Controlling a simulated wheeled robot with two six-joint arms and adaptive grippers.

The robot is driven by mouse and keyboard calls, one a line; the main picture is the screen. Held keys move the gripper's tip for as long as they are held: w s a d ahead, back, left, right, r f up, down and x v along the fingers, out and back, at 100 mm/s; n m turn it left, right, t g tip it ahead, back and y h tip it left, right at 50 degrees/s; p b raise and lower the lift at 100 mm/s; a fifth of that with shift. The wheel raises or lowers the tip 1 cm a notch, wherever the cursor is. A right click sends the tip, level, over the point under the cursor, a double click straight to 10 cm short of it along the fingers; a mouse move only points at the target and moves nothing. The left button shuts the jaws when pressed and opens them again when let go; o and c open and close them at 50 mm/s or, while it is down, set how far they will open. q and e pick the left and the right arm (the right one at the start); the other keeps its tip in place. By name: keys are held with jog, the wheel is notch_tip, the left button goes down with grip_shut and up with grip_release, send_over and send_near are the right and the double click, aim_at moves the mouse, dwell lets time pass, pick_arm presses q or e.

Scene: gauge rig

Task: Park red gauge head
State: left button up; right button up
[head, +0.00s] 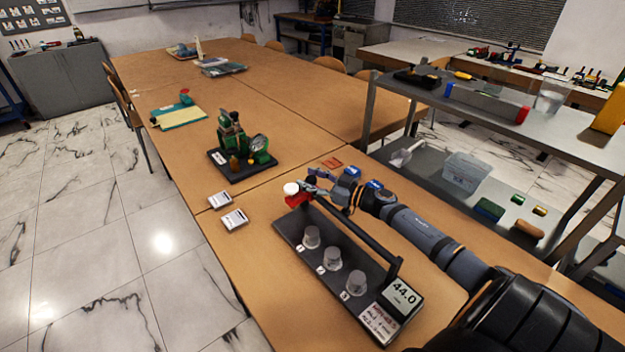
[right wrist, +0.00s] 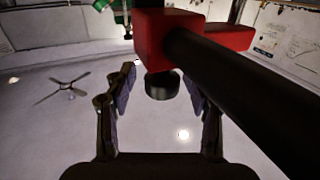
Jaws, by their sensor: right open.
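The red gauge head (head: 298,200) sits at the far left end of the rig's black rail (head: 352,232), with a white round cap (head: 291,188) at it. In the right wrist view the red head (right wrist: 152,38) is above my fingers, beside the black rail (right wrist: 240,95). My right gripper (head: 316,186) is close to the head. Its open fingers (right wrist: 160,92) stand on either side of a dark round part (right wrist: 162,86) below the red block, with gaps visible. The black rig base (head: 290,232) carries three clear weights or cups (head: 331,257). My left gripper is not seen.
Two white-labelled cards (head: 234,219) lie left of the rig. A green device (head: 232,140) stands farther back. A metal shelf (head: 480,110) is at right. The table's far part is mostly clear.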

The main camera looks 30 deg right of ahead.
jog(key=v, duration=0.7)
jog(key=shift+s+d, duration=0.15)
jog(key=shift+s, duration=0.1)
dwell(0.5)
